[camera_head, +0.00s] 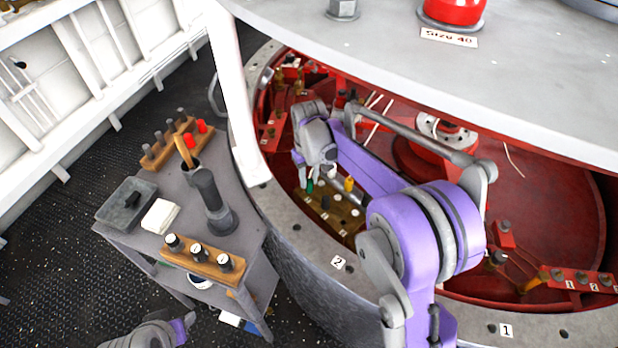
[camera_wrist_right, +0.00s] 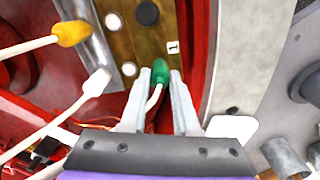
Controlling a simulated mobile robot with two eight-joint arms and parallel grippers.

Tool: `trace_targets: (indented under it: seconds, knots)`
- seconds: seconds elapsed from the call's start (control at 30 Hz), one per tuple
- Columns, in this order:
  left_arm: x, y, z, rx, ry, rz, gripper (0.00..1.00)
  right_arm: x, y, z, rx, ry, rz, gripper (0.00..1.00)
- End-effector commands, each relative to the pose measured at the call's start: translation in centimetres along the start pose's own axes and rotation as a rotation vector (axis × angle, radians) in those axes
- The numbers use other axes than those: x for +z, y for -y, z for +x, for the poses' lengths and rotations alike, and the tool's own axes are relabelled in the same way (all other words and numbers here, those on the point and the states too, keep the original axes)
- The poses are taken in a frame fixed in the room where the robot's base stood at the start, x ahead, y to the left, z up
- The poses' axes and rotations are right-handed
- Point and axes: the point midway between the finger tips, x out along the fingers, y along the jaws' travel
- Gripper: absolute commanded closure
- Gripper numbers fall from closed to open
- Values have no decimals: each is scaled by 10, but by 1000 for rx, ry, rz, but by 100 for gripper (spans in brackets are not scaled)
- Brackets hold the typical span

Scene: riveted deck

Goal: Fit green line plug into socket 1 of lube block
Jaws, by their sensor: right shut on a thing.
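My right gripper (camera_head: 309,180) reaches down inside the red ring housing, over the lube block (camera_head: 318,207). In the right wrist view its fingers (camera_wrist_right: 160,80) are shut on the green line plug (camera_wrist_right: 161,72), with a white line trailing back from it. The plug's tip is at the block's near edge, just below the label 1 (camera_wrist_right: 173,47). Whether it has entered a socket cannot be told. The brass-coloured block (camera_wrist_right: 150,42) shows a black round fitting (camera_wrist_right: 148,14) and pale round ones. Only a grey and purple part of my left arm shows, at the bottom left.
A yellow plug (camera_wrist_right: 72,33) and a white plug (camera_wrist_right: 98,82) with white lines lie left of the block. The housing's grey rim (camera_head: 290,225) and the overhanging white top (camera_head: 400,60) bound the opening. A grey cart (camera_head: 185,205) with wooden racks stands left.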

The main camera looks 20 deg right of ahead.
Motion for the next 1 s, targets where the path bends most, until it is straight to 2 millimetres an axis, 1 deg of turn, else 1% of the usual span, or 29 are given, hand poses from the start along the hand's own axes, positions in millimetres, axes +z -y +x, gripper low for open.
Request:
trace_targets:
  seconds: [0.33,0.63,0.67,0.8,0.83,0.87,1.0]
  knots:
    - [0,0,0,0,0,0,50,0,0,0,0,0,0,100]
    - [3,0,4,0,2,0,50,0,0,6,0,0,0,100]
    - [3,0,4,0,2,0,50,0,0,6,0,0,0,69]
    - [2,0,3,0,2,0,50,0,0,5,0,0,0,44]
    - [2,0,3,0,2,0,50,0,0,5,0,0,0,38]
    - [2,0,3,0,2,0,50,0,0,5,0,0,0,36]
    - [2,0,3,0,2,0,50,0,0,5,0,0,0,36]
